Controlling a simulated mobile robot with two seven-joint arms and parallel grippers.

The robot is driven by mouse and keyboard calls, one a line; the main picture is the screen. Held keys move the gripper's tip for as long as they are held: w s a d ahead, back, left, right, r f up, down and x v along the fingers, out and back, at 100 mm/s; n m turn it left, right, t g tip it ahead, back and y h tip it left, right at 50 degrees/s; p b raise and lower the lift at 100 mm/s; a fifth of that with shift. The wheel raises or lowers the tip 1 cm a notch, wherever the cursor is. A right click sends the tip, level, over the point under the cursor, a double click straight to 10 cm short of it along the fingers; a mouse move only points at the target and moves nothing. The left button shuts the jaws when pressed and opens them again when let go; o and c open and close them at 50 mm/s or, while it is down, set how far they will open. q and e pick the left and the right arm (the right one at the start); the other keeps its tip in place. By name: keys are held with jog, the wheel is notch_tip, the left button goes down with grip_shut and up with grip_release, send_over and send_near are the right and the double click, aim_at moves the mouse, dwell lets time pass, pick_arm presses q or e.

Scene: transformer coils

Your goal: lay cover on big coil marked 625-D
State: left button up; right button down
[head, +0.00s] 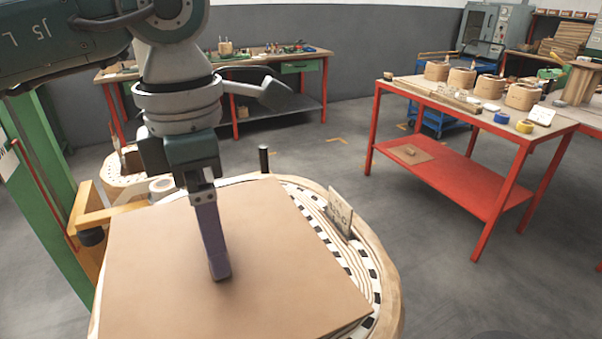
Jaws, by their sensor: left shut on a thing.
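The cover is a flat brown square board (280,290) over the big coil (388,275), hiding most of its top. The coil's pale wound rim with black spacer blocks shows along the right and back. A small marked card (340,213) stands on the coil's rim beyond the board's right edge; I cannot read it clearly. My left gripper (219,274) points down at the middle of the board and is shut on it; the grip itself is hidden. Whether the board rests fully on the coil I cannot tell. My right gripper is not in view.
A dark post (264,160) rises behind the board. A green column (45,180) stands at the left. A red-framed table (450,165) with several small wooden coils (461,78) stands at the right, a workbench (290,58) at the back. Grey floor between is clear.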

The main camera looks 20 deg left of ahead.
pick_arm(q)
jog(key=shift+f+b, duration=0.35)
jog(key=shift+b, duration=0.05)
dwell(0.4)
jog(key=o, duration=1.3)
jog(key=shift+o, duration=0.2)
notch_tip(320, 180, up, 10)
jog(key=b, duration=0.1)
